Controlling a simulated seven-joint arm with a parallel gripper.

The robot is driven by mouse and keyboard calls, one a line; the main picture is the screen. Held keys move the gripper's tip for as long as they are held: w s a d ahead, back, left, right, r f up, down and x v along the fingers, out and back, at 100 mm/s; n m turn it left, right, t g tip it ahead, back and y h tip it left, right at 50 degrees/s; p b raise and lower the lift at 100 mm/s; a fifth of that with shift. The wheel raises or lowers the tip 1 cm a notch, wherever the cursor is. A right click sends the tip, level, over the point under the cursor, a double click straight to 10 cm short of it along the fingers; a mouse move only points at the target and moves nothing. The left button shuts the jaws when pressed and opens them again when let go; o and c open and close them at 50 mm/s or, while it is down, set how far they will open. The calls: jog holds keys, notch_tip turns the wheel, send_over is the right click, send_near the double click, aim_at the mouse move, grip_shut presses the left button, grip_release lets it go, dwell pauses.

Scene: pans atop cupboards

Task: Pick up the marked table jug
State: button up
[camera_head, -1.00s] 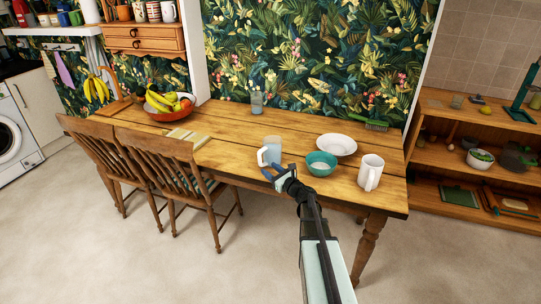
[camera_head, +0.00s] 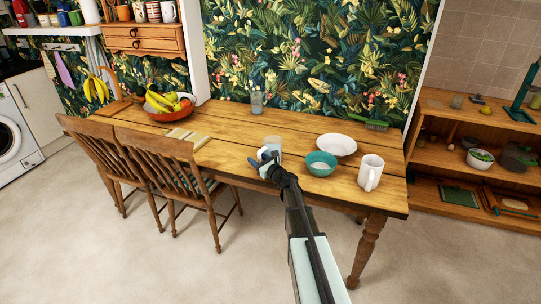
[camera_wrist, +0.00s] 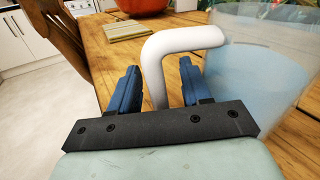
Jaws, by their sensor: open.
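The jug (camera_head: 275,143) has a clear, bluish body and a white handle, and stands upright near the front edge of the wooden table. In the wrist view its body (camera_wrist: 262,75) fills the right side, and its handle (camera_wrist: 195,40) reaches left and bends down. My gripper (camera_head: 266,158) is at the jug's near left side and partly hides it. In the wrist view my gripper (camera_wrist: 159,68) is open, with one blue finger on each side of the handle's upright part. I cannot tell whether either finger touches it.
A teal bowl (camera_head: 321,169), a white plate (camera_head: 337,150) and a white mug (camera_head: 370,178) stand right of the jug. A glass (camera_head: 256,107) is at the back. Chairs (camera_head: 180,180) stand at the front left.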

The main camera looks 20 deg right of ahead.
jog(key=shift+c, duration=0.4)
grip_shut()
